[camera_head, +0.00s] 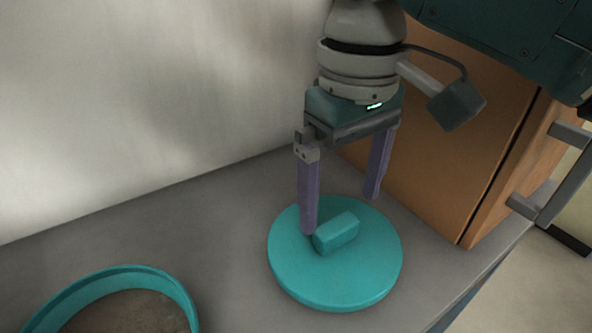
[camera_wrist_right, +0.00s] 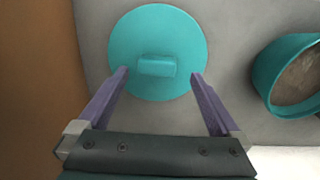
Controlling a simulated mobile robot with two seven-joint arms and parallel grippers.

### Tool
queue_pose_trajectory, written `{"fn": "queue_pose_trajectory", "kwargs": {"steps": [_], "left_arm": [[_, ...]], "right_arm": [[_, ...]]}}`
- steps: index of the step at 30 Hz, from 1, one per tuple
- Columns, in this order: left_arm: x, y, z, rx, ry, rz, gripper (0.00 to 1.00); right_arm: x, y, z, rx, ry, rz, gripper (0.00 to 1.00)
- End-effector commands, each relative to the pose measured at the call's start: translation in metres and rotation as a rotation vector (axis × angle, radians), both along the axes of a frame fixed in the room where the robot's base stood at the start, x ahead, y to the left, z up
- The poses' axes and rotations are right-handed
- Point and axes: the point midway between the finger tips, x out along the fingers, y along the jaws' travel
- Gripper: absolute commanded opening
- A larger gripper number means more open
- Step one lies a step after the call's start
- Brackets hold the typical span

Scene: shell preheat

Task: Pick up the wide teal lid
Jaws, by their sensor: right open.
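The wide teal lid (camera_head: 345,280) lies flat on the grey counter, a round disc with a block-shaped handle (camera_head: 337,233) on top. It also shows in the right wrist view (camera_wrist_right: 150,35), with its handle (camera_wrist_right: 157,66) between the lines of the two fingers. My right gripper (camera_head: 340,215) is open, pointing down over the lid with its purple fingers spread wide. One fingertip appears close beside the handle in the head view; whether it touches cannot be told. The right wrist view shows the gripper (camera_wrist_right: 160,75) empty. My left gripper is not in view.
A teal round pan (camera_head: 188,297) with brown contents stands at the lower left; it also shows in the right wrist view (camera_wrist_right: 262,75). An orange-brown cabinet (camera_head: 440,150) with a metal handle stands close at the right. A pale wall is behind. The counter between pan and lid is clear.

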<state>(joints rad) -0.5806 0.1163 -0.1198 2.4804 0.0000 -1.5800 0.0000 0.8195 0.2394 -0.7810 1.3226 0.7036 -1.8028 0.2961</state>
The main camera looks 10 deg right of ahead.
Motion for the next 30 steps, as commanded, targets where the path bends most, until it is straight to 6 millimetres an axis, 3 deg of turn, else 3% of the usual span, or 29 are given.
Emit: {"fn": "queue_pose_trajectory", "kwargs": {"steps": [9, 18, 30], "left_arm": [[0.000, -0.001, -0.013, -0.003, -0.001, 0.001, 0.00], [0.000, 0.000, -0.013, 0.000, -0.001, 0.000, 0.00], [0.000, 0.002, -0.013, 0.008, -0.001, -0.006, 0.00]], "right_arm": [[0.007, -0.002, -0.046, -0.003, 0.001, 0.000, 1.00], [0.007, -0.001, -0.050, -0.002, -0.001, 0.002, 0.99], [0.008, -0.001, -0.050, -0.001, 0.000, 0.001, 0.54]]}}
